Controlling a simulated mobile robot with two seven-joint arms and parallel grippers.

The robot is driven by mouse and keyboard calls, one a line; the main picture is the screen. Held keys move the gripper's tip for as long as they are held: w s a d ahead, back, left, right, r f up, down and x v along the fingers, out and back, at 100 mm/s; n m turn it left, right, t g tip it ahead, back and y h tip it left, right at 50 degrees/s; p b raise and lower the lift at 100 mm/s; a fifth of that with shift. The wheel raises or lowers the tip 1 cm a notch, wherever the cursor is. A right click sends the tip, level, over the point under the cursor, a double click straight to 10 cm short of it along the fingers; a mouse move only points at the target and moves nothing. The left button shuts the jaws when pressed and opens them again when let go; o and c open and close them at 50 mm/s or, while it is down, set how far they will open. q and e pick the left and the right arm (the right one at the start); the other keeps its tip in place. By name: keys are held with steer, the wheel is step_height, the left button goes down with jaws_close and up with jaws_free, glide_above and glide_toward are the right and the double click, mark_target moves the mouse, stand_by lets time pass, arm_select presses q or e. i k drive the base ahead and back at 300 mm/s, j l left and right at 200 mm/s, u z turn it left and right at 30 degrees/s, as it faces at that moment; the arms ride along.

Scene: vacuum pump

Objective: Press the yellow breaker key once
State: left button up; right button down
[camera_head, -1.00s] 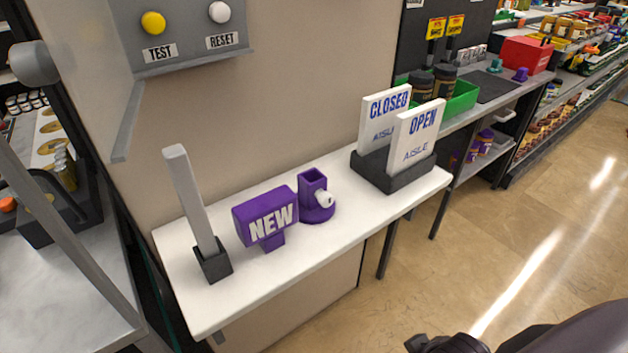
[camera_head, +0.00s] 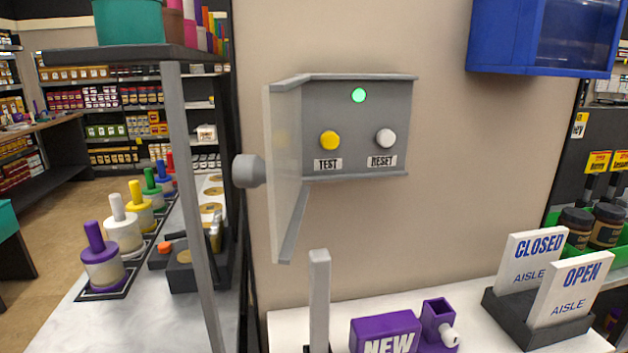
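The yellow key (camera_head: 330,140) is a round button above a TEST label (camera_head: 328,164). It sits on a grey wall-mounted breaker box (camera_head: 358,120). A white button (camera_head: 385,138) above a RESET label is to its right. A green light (camera_head: 358,95) glows near the top of the box. The box's clear cover (camera_head: 285,165) stands open to the left, with a round grey knob (camera_head: 248,171) on its outer side. Neither of my grippers is in view.
A white shelf (camera_head: 290,325) below the box holds an upright grey post (camera_head: 319,300), a purple NEW sign (camera_head: 385,335), a purple holder (camera_head: 438,322) and CLOSED and OPEN signs (camera_head: 565,290). A blue cabinet (camera_head: 500,35) hangs at upper right. A grey upright (camera_head: 190,200) stands left.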

mark_target(328, 140)
steer(key=k+j+z, duration=0.1)
steer(key=j+z, duration=0.15)
steer(key=j, duration=0.15)
steer(key=k+j+z, duration=0.2)
steer(key=j, duration=0.2)
steer(key=k+j+z, duration=0.25)
steer(key=i+j, duration=0.1)
